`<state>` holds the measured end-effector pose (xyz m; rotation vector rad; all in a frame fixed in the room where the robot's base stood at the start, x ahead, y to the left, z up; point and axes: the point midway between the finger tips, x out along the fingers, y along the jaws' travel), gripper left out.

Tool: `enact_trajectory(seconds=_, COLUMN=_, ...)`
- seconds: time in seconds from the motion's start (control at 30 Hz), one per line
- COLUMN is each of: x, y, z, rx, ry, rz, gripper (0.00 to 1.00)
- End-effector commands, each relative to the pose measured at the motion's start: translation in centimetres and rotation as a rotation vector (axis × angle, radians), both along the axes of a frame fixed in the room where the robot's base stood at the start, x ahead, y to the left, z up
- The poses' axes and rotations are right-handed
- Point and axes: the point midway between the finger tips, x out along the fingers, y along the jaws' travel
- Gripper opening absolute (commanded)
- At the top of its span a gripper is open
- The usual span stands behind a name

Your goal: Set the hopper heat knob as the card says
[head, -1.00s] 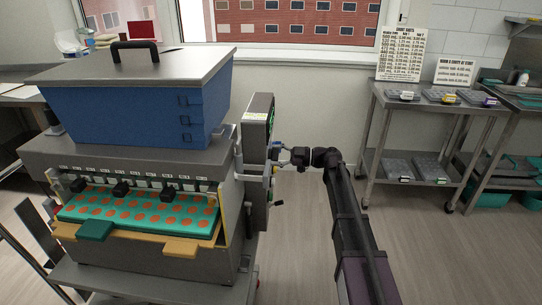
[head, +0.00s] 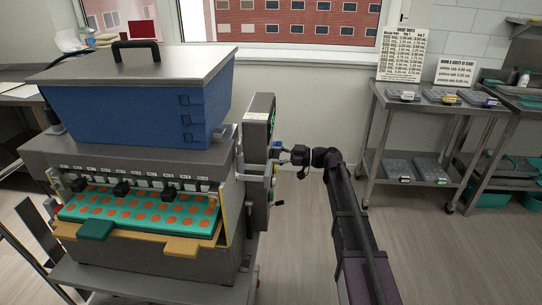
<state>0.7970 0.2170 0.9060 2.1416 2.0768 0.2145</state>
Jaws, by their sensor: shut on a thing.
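The gummy depositor stands at the left, with a blue hopper (head: 135,112) under a grey lid. Its control box (head: 257,135) is on the machine's right side, its panel facing right and seen almost edge-on. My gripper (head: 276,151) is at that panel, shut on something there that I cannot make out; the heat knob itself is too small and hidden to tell. Two printed cards stand on the steel cart at the right: a larger card (head: 402,54) and a smaller card (head: 454,72).
A green mould tray (head: 140,208) with orange rounds sits in the depositor. The steel cart (head: 420,115) holds several small trays. A lever with a dark knob (head: 279,203) sticks out below my gripper. The floor between machine and cart is clear apart from my arm.

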Motion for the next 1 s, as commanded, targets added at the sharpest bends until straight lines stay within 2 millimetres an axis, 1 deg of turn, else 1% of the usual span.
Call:
enact_trajectory(seconds=0.03, x=0.05, y=-0.42, z=-0.04, rx=0.000, ry=0.041, rz=-0.004, gripper=0.18)
enact_trajectory(seconds=1.0, x=0.11, y=-0.62, z=-0.01, rx=0.033, ry=0.960, rz=-0.011, gripper=0.17)
